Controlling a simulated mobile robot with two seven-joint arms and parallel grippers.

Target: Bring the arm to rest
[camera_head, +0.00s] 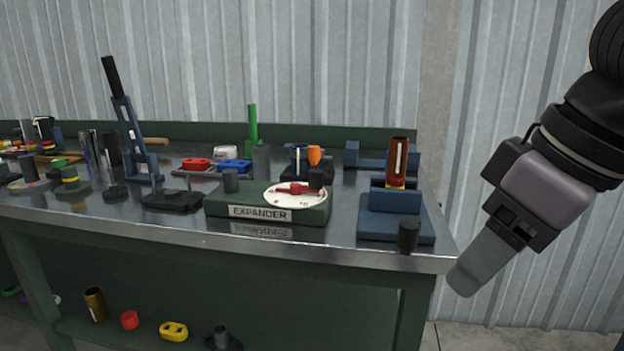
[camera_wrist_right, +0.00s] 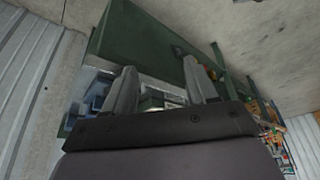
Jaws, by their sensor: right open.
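My right arm comes in from the upper right in the head view. Its gripper (camera_head: 467,277) points down and to the left, beside the right front corner of the workbench (camera_head: 300,248) and apart from it. In the right wrist view the two grey fingers of the right gripper (camera_wrist_right: 162,92) stand apart with nothing between them, so it is open and empty. The bench shows tilted behind the fingers in that view. My left gripper is not in view.
A green EXPANDER box (camera_head: 262,212) with a dial and a blue stand (camera_head: 395,222) holding a copper-coloured tube stand near the bench's front edge. A small black cylinder (camera_head: 409,236) sits at the right front corner. A corrugated wall (camera_head: 540,275) is behind my right arm.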

